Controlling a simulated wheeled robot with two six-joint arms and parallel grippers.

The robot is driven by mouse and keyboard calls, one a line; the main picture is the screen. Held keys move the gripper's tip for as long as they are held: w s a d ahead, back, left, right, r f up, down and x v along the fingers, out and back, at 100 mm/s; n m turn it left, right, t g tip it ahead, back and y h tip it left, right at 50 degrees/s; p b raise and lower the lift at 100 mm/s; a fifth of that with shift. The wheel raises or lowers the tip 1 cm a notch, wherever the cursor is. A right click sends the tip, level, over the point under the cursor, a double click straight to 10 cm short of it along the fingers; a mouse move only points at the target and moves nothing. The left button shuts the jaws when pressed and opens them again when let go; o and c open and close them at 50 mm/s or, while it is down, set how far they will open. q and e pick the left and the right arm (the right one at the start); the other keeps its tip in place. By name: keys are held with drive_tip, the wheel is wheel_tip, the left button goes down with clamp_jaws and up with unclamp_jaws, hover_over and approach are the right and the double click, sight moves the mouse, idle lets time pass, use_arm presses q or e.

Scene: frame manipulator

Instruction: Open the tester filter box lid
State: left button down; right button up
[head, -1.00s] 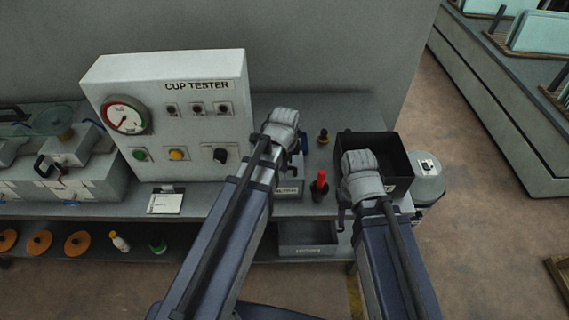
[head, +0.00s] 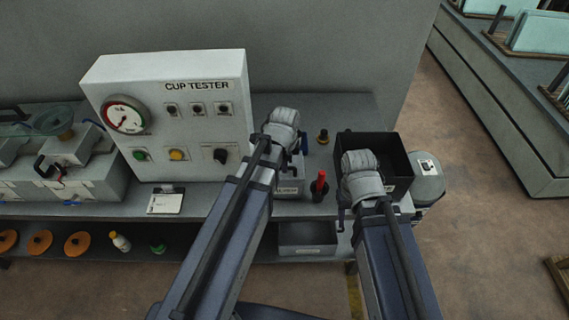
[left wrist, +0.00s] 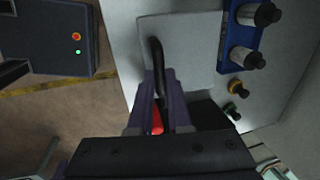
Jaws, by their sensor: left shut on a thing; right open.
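The pale grey cup tester (head: 165,112) stands on the bench. My left gripper (left wrist: 157,118) is by its right end, its fingertips hidden in the head view. In the left wrist view its two fingers are closed around a black bent handle (left wrist: 155,52) with a red part between the fingers. The handle lies against a pale flat panel (left wrist: 190,45), which looks like the filter box lid; it lies flat, with no visible gap. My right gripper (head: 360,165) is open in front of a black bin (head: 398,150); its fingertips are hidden.
A red-topped item (head: 320,182) stands between my arms. A grey tray (head: 307,237) is on the lower shelf. Open floor (head: 480,240) lies at the right.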

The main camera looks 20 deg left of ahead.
use_arm(q)
drive_tip(key=shift+w+r+p, duration=0.3)
drive_tip(key=shift+r+p, duration=0.05)
drive_tip(key=w+r+p, duration=0.1)
drive_tip(key=w+r+g+p, duration=0.1)
drive_tip(key=p, duration=0.1)
drive_tip(key=shift+w+a+r, duration=0.1)
drive_tip(key=shift+a+r, duration=0.25)
drive_tip(key=w+a+r+p, duration=0.1)
drive_tip(key=w+a, duration=0.3)
drive_tip(key=w, duration=1)
drive_tip(key=shift+w+a, duration=0.1)
drive_tip(key=shift+w, duration=0.1)
drive_tip(key=c, duration=0.8)
unclamp_jaws()
drive_tip(key=shift+c, duration=0.2)
drive_tip(key=shift+s+r, duration=0.1)
